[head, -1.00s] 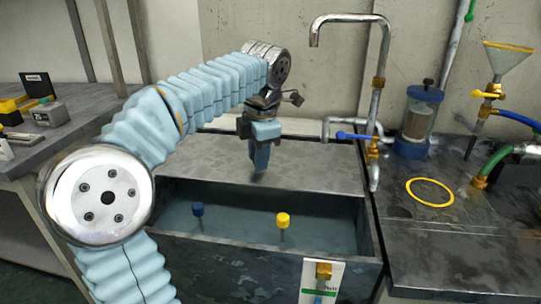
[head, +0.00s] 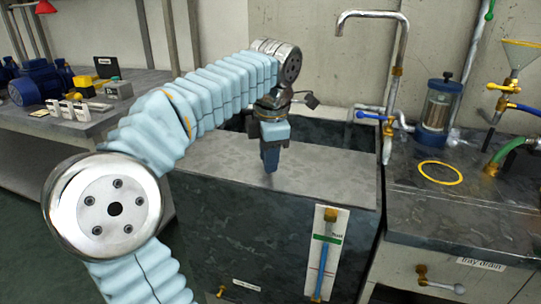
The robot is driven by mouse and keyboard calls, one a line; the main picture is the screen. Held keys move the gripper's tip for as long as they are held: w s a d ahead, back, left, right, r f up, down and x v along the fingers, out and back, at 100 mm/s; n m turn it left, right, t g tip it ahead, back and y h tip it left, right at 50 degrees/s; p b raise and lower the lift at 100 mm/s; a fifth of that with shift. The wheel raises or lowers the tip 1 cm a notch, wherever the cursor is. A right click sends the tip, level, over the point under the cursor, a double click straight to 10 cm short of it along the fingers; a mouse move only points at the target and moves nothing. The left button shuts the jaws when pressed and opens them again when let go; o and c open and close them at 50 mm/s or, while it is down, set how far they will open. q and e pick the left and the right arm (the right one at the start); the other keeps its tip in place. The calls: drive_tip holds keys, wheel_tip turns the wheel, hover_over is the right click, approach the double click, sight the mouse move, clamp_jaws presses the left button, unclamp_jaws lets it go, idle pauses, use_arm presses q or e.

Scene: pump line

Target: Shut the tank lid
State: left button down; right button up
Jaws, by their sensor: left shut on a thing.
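The tank lid (head: 225,163) is a flat grey metal plate. It lies over the front part of the dark grey tank (head: 250,225), and its front edge is at or near the tank's front wall. A dark gap (head: 330,132) shows behind the lid. My left gripper (head: 270,168) points down onto the middle of the lid and is shut on it. The exact grip point is hidden by the fingers. The water and floats inside are hidden. My right gripper is out of view.
A tap pipe (head: 402,60) with a blue-handled valve stands right of the tank, beside a drain bench (head: 440,205) with a yellow ring (head: 440,172) and a pump cylinder (head: 437,108). A workbench with a blue motor (head: 40,88) stands at left.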

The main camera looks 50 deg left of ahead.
use_arm(q)
drive_tip(key=shift+s+d+f, duration=0.1)
drive_tip(key=shift+s+d, duration=0.05)
drive_tip(key=c, duration=0.9)
unclamp_jaws()
drive_tip(key=shift+s, duration=0.1)
drive_tip(key=shift+r, duration=0.5)
drive_tip(key=r+p, duration=0.1)
drive_tip(key=r, duration=0.3)
drive_tip(key=d+r+p, duration=0.1)
drive_tip(key=r, duration=0.3)
drive_tip(key=s+d+r+p, duration=0.1)
drive_tip(key=r, duration=0.3)
drive_tip(key=shift+d+r, duration=0.15)
drive_tip(key=shift+r, duration=0.2)
